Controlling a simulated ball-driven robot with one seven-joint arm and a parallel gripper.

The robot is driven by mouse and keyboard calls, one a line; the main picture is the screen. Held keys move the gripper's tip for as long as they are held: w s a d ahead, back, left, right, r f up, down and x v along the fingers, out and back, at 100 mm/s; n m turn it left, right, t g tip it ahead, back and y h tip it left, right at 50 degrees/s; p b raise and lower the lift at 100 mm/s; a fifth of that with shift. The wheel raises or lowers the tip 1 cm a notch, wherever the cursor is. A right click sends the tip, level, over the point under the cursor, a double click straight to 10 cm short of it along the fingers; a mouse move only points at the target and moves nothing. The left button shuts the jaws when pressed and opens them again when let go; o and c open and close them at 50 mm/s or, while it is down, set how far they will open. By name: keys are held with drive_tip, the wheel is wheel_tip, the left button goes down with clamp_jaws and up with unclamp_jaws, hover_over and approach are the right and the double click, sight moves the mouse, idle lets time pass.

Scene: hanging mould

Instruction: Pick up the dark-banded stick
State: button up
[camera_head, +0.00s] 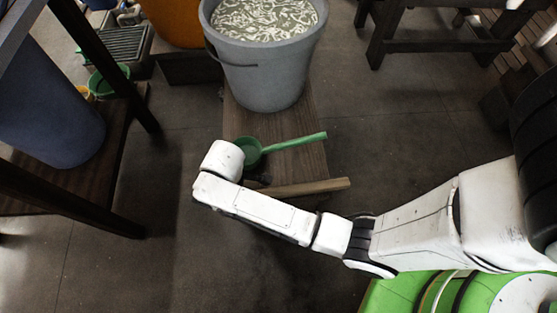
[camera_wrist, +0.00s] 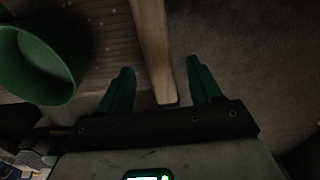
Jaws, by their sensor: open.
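A light wooden stick (camera_head: 305,187) lies along the near end of the wooden bench in the head view, its left part hidden behind my arm. In the wrist view the stick (camera_wrist: 151,40) runs down between the two green fingers of my gripper (camera_wrist: 160,68), with a dark end near the palm. The fingers are open, one on each side of it, with gaps on both sides. I cannot tell how far the fingertips are from it in depth. In the head view my gripper is mostly hidden under my wrist.
A green ladle (camera_head: 290,143) lies on the bench (camera_head: 300,165) just beyond the stick; its cup (camera_wrist: 38,65) is close on the left in the wrist view. A grey bucket (camera_head: 262,75) stands farther back on the bench. A dark table with a blue container (camera_head: 45,115) is at left.

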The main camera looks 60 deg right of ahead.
wheel_tip(320, 180, down, 3)
drive_tip(key=shift+r+b, duration=0.2)
drive_tip(key=shift+b, duration=0.2)
drive_tip(key=shift+c, duration=0.2)
drive_tip(key=c, duration=1.1)
drive_tip(key=shift+r, duration=0.1)
drive_tip(key=shift+r, duration=0.1)
